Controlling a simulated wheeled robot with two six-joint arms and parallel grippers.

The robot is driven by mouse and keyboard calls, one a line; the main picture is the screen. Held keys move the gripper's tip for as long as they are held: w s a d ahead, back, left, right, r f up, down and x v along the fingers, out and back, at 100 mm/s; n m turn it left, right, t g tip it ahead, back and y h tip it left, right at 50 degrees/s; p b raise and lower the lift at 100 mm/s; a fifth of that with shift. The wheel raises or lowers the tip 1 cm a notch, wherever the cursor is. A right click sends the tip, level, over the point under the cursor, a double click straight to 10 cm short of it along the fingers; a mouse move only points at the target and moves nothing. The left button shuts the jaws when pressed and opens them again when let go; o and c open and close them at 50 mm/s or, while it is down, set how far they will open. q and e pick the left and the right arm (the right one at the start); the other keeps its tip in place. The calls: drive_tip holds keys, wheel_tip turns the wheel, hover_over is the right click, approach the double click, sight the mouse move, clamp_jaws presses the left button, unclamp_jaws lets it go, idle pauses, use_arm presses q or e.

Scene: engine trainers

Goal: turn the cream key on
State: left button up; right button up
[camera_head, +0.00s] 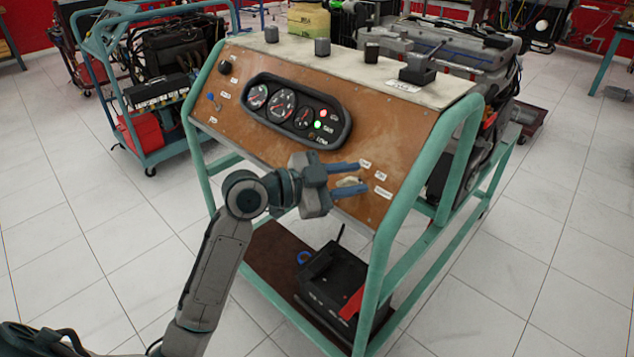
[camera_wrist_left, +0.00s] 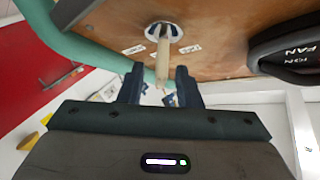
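The cream key (camera_wrist_left: 163,62) sticks out of a round switch with a light metal ring on the brown panel (camera_head: 235,110). In the head view the key (camera_head: 347,182) shows only partly, between my left gripper's fingers. My left gripper (camera_head: 361,177) is at the panel's lower right. In the left wrist view its two fingers (camera_wrist_left: 160,76) stand apart on either side of the key's outer end, with a gap on each side, so it looks open. Small white labels surround the switch; I cannot read them surely. My right gripper is not in view.
A gauge cluster (camera_head: 296,110) with a red and a green light sits higher on the panel. The panel is on a green tube frame (camera_head: 384,260) with a black battery-like box (camera_head: 330,282) below. A blue cart (camera_head: 165,148) stands to the left. The tiled floor at left is clear.

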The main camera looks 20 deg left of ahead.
sight(345, 180)
use_arm(q)
drive_tip(key=v, duration=0.4)
drive_tip(key=shift+a+f, duration=0.1)
drive_tip(key=v, duration=0.2)
drive_tip(key=shift+s+a+b, duration=0.15)
drive_tip(key=shift+s+b, duration=0.1)
drive_tip(key=shift+b, duration=0.1)
drive_tip(key=shift+v, duration=1.1)
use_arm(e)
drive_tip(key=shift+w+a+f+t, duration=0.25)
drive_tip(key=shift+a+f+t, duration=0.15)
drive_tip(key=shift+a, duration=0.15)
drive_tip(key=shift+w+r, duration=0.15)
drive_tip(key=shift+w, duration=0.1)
